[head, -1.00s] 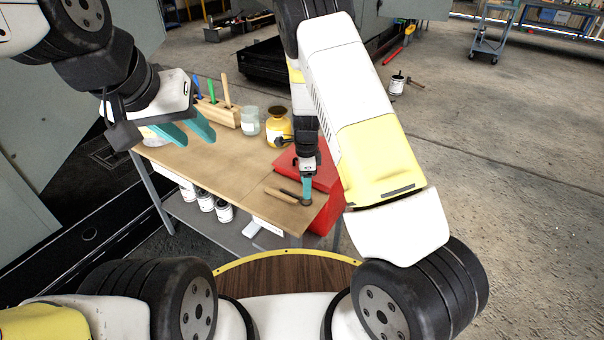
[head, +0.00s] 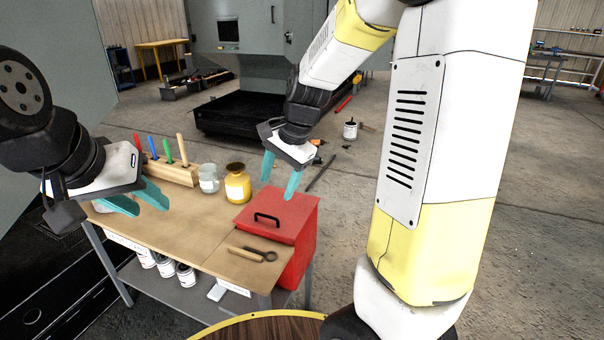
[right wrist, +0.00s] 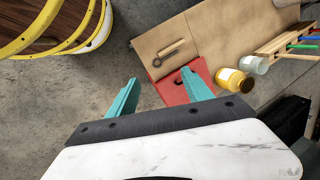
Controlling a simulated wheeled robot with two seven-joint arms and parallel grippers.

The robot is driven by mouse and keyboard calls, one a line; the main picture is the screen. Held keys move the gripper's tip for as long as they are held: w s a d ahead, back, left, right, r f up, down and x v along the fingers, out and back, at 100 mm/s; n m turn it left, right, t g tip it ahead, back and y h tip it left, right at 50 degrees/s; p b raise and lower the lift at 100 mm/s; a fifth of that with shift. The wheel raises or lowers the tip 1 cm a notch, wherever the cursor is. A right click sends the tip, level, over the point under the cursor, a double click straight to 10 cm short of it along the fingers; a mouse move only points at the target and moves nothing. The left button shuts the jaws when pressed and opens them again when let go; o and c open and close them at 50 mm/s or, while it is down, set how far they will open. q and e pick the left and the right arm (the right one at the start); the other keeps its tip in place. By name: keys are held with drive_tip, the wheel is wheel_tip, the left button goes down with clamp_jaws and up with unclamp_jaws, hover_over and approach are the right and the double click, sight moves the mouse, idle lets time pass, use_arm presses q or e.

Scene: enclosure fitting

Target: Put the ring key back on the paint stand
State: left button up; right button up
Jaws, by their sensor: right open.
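The ring also shows in the right wrist view (right wrist: 157,62). My right gripper (head: 277,189) is open and empty, raised above the red box and apart from the key. My left gripper (head: 152,211) is open and empty above the stand's left side.
A yellow jar (head: 237,187), a glass jar (head: 209,180) and a wooden rack (head: 178,176) with coloured handles stand at the back. The top's middle is clear.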

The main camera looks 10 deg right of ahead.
drive_tip(key=s+d+r+n+t, duration=0.2)
drive_tip(key=s+r+n, duration=0.3)
drive_tip(key=s, duration=0.3)
drive_tip(key=s+d+r+n+t, duration=0.2)
drive_tip(key=s+r+n, duration=0.3)
drive_tip(key=s, duration=0.4)
drive_tip(key=shift+d+n+h, duration=0.3)
drive_tip(key=shift+s+a+r, duration=0.1)
